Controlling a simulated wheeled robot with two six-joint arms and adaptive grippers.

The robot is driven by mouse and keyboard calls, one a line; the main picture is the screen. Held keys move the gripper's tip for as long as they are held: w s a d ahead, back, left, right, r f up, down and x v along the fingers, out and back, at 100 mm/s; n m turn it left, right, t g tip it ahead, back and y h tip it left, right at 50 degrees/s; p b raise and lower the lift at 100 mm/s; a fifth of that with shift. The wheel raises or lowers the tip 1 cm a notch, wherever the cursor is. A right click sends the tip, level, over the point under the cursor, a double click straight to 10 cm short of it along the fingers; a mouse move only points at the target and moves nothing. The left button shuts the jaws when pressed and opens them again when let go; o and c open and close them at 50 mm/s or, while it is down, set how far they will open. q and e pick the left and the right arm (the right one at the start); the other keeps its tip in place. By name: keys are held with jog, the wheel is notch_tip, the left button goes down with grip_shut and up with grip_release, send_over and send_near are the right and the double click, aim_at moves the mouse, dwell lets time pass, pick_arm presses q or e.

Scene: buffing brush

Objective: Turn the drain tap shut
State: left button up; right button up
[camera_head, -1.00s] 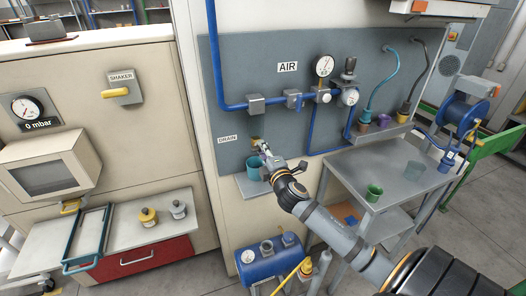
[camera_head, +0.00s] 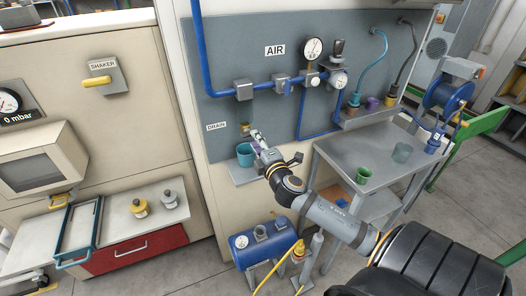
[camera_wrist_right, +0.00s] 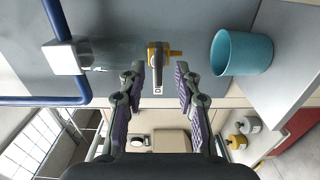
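The drain tap (camera_wrist_right: 158,62) has a brass body and a lever handle. In the right wrist view it sits in the upper middle, with its lever between my right gripper's fingers. My right gripper (camera_wrist_right: 158,78) is open, with a gap on each side of the lever. In the head view the right gripper (camera_head: 255,135) is at the wall panel, just right of the DRAIN label (camera_head: 216,126). There the tap (camera_head: 245,128) is small and partly hidden by the gripper. My left gripper is in no view.
A teal cup (camera_head: 245,154) stands on a small shelf (camera_head: 242,177) below the tap, close to the fingers; it also shows in the wrist view (camera_wrist_right: 242,52). Blue air pipes (camera_head: 203,62) run along the panel. A grey table (camera_head: 340,152) with cups is to the right.

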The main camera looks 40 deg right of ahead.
jog(key=v, duration=0.8)
jog(key=shift+s, duration=0.35)
